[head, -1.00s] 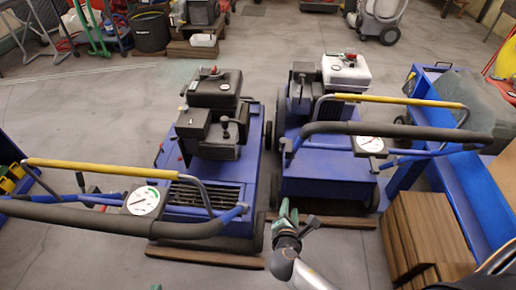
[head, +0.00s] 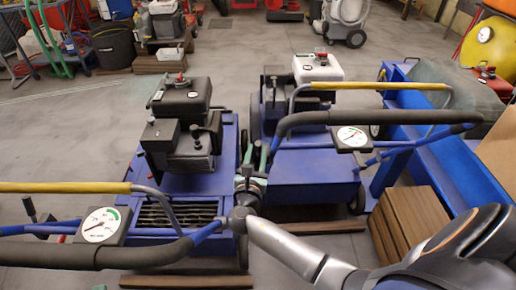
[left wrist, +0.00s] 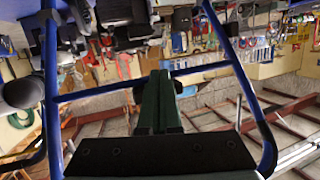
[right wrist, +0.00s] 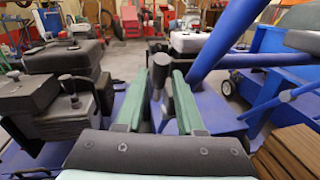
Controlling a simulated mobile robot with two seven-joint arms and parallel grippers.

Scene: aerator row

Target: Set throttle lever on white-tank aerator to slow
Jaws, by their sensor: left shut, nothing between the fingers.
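The white-tank aerator stands right of centre in the head view, its white tank (head: 318,68) on top and its deck (head: 312,175) blue. The white tank also shows in the right wrist view (right wrist: 195,42). My right gripper (head: 256,150) is at the left side of this aerator, by the handle's left end. In the right wrist view its green fingers are apart, and a dark upright lever (right wrist: 160,72) shows between them; I cannot tell whether they touch it. My left gripper (left wrist: 159,75) is shut and empty, amid blue tubes; it is not visible in the head view.
A black-tank aerator (head: 182,97) stands close on the left, with a yellow-topped handle (head: 65,187) and a gauge (head: 100,225). The white-tank machine's gauge (head: 350,138) sits under its black handle bar. A blue bench and brown boxes (head: 412,215) are at right.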

